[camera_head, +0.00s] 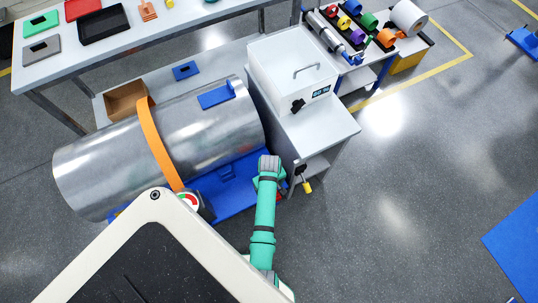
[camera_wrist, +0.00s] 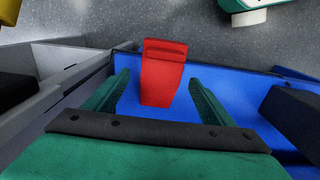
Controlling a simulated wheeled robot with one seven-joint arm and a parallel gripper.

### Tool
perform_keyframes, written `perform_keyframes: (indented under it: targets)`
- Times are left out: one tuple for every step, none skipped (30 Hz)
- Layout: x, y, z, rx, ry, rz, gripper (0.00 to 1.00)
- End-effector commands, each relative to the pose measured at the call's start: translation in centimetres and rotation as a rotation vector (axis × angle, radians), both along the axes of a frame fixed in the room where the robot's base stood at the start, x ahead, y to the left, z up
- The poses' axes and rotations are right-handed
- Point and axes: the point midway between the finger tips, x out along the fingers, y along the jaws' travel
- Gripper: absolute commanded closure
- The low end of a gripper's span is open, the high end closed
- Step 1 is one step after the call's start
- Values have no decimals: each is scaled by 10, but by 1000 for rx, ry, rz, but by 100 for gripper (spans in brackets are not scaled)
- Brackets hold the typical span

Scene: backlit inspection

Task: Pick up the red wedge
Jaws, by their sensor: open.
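The red wedge (camera_wrist: 162,75) rests on a blue surface (camera_wrist: 225,82) in the wrist view, near that surface's far edge. My gripper (camera_wrist: 158,78) is open, with one green finger to the left of the wedge and one to the right. Gaps show between the wedge and both fingers; I cannot tell how deep the wedge lies between them. In the head view only a small red patch of the wedge (camera_head: 279,198) shows beside my arm. My fingers are mostly hidden there behind the wrist.
A large metal cylinder (camera_head: 95,170) with an orange strap lies left of my arm on a blue base (camera_head: 235,200). A grey cabinet (camera_head: 325,130) bearing a white box (camera_head: 292,68) stands close on the right. Open floor (camera_head: 400,220) lies farther right.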

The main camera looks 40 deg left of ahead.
Motion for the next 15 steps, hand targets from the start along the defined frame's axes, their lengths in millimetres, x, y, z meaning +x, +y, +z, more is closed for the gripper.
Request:
perform_keyframes:
  targets:
    - [0, 0, -3, 0, 0, 0, 23]
    - [0, 0, -5, 0, 0, 0, 23]
    - [-1, 0, -9, 0, 0, 0, 23]
    - [-1, 0, -13, -1, 1, 0, 23]
    - [-2, 0, -17, -1, 1, 0, 23]
    - [-3, 0, -23, -1, 1, 1, 23]
    - [-3, 0, -28, -1, 2, 1, 23]
    - [-3, 0, -32, -1, 1, 1, 23]
    - [-3, 0, -37, -1, 1, 1, 23]
    - [-3, 0, -41, -1, 1, 1, 23]
    - [-3, 0, -44, -1, 0, 1, 23]
    - [-3, 0, -47, 0, 0, 1, 23]
    - [-3, 0, -49, 0, 0, 0, 23]
    - [-3, 0, -51, 0, 0, 0, 23]
    - [-3, 1, -52, 1, -1, 0, 23]
